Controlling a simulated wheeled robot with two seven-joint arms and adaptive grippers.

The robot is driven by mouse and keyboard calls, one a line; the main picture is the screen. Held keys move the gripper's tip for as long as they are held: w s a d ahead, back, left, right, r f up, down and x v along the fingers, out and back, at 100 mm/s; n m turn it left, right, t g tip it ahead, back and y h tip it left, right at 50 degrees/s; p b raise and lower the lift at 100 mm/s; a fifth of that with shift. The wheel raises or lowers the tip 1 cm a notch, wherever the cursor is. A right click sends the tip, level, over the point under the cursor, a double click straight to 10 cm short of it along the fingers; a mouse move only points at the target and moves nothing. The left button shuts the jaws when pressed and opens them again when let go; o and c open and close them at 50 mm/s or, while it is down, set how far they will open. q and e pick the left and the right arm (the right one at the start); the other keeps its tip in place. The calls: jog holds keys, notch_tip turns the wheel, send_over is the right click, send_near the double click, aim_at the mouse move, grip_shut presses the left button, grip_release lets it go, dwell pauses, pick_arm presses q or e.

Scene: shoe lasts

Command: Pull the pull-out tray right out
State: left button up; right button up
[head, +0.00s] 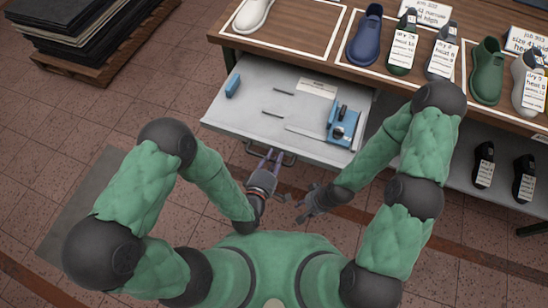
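The pull-out tray (235,112) is a pale grey drawer that sticks out from under the wooden bench top. A dark bar handle (290,158) is on its front edge. My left gripper (268,157) is at the middle of this handle, its narrow fingers close together over the bar, and looks shut on it. The fingertips are partly hidden there. My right gripper (304,204) is empty, in front of the tray and to the right of the left one, with its fingers apart.
On the tray lie a blue block (232,86), a blue tool (342,124), a white label (316,88) and thin dark bars. Several shoe lasts, such as a blue one (365,38), stand on the bench (300,40). Dark sheets (75,30) sit on a pallet at upper left.

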pick_arm(q)
jog(key=shift+o, duration=0.6)
jog(key=shift+r, duration=0.1)
jog(key=o, duration=0.5)
jog(key=r, duration=0.4)
jog(key=w+r, duration=0.1)
jog(key=r, duration=0.1)
jog(key=shift+w+d+r, duration=0.1)
jog(key=shift+d+r, duration=0.05)
jog(key=shift+r, duration=0.25)
jog(key=r, duration=0.1)
jog(key=s+r, duration=0.1)
jog(key=shift+r, duration=0.35)
jog(key=c, duration=0.5)
jog(key=shift+s+r, duration=0.15)
jog(key=shift+r, duration=0.1)
